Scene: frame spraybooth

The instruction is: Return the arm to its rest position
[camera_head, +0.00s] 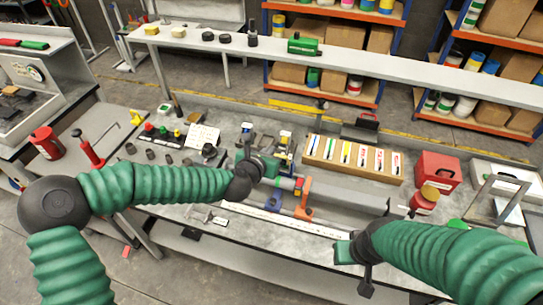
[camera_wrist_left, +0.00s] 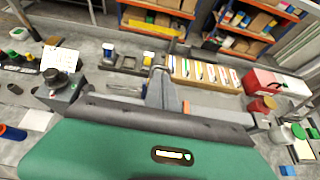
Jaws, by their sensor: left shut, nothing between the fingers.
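My left arm (camera_head: 155,184) comes in from the left, bent and stretched out over the workbench (camera_head: 215,225). My left gripper (camera_head: 272,168) is over the middle of the bench and is shut and empty. In the left wrist view the green gripper body fills the bottom, and its grey fingers (camera_wrist_left: 163,90) point away toward the back of the bench. My right arm (camera_head: 455,262) comes in from the right. Its gripper (camera_head: 352,256) is at the bench's front edge, and its fingers do not show clearly enough to tell their state.
A wooden box with coloured cards (camera_head: 352,157) stands behind the left gripper. A red box (camera_head: 436,172) and red can (camera_head: 424,200) are at the right. A side table (camera_head: 85,130) stands at the left.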

